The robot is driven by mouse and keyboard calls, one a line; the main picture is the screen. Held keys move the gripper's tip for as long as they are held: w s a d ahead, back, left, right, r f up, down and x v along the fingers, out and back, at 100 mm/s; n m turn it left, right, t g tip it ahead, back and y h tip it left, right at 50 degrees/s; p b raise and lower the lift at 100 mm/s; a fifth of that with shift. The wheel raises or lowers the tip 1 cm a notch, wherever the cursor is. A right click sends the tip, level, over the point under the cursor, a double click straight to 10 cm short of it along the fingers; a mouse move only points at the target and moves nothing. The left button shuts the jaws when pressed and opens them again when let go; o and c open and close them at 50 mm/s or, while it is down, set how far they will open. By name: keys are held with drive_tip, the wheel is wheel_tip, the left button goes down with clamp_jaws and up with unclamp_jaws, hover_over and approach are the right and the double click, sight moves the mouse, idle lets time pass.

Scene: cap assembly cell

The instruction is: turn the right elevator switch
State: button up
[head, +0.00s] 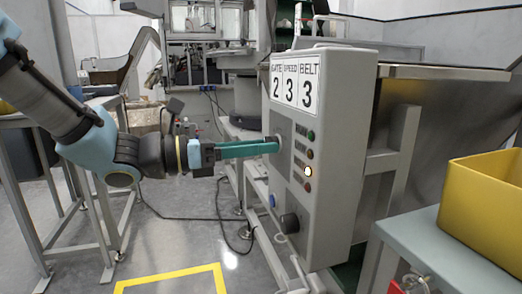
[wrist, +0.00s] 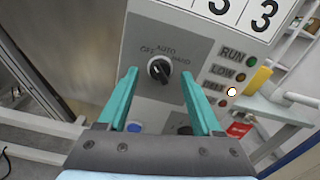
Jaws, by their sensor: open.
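A black rotary switch (wrist: 160,70) sits on a grey plate marked OFF, AUTO and HAND in the wrist view. A pale mark shows on its knob; its exact setting is hard to read. My gripper (wrist: 159,74) is open, with one teal finger on each side of the switch. In the head view my gripper (head: 277,146) reaches level to the face of the control box (head: 340,130), and its fingers hide the switch there. I cannot tell whether the fingers touch the knob or the panel.
A column of lamps (head: 309,153) stands right of the fingers, one lit. A blue button (head: 272,200) and another black knob (head: 290,222) are lower on the box. A yellow bin (head: 485,205) stands on a table at right. Floor below my arm is mostly open.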

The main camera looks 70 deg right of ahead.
drive_tip(key=shift+s+d, duration=0.25)
drive_tip(key=shift+s, duration=0.15)
clamp_jaws()
idle(0.4)
